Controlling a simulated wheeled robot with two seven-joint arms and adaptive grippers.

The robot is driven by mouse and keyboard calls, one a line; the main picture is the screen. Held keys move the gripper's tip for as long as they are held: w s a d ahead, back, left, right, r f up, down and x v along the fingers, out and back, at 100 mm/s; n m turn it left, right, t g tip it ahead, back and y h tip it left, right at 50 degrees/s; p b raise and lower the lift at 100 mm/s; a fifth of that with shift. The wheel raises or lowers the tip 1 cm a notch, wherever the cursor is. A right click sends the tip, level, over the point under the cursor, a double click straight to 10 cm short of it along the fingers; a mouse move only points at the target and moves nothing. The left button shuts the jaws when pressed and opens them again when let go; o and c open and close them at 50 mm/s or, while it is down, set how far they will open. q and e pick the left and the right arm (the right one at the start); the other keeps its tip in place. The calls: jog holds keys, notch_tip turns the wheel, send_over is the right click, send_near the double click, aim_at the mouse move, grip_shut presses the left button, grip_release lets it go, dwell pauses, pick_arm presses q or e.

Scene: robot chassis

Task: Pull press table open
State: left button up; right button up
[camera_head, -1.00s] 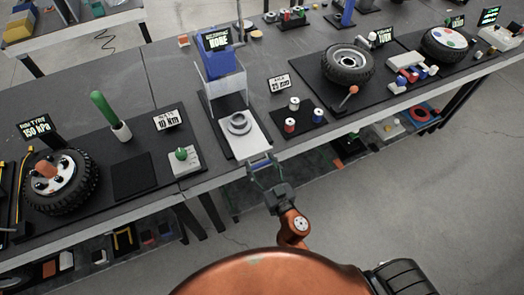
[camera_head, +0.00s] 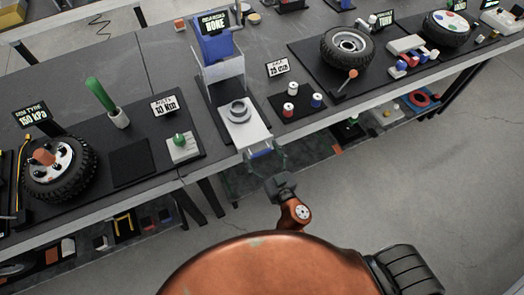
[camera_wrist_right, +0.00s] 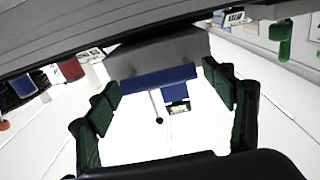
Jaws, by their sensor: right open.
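The press (camera_head: 213,48) is a blue block in a clear guard at the bench's front edge. Its pale press table (camera_head: 243,130), with a grey ring on top, sticks out forward from under the guard. A blue handle (camera_head: 260,153) is on its front end. My right gripper (camera_head: 265,163) is open just in front of the handle. In the right wrist view the green-padded fingers (camera_wrist_right: 162,98) are wide apart, with the blue handle (camera_wrist_right: 150,79) ahead between them, apparently touching neither. My left gripper is not in view.
The bench (camera_head: 165,75) carries a tyre (camera_head: 58,170) at left, a green-handled tool (camera_head: 103,98), small cylinders (camera_head: 292,90) and another tyre (camera_head: 348,55) at right. A lower shelf (camera_head: 295,165) runs beneath. The floor in front is clear.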

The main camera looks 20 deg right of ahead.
notch_tip(320, 180, up, 10)
dwell(0.6)
dwell(0.4)
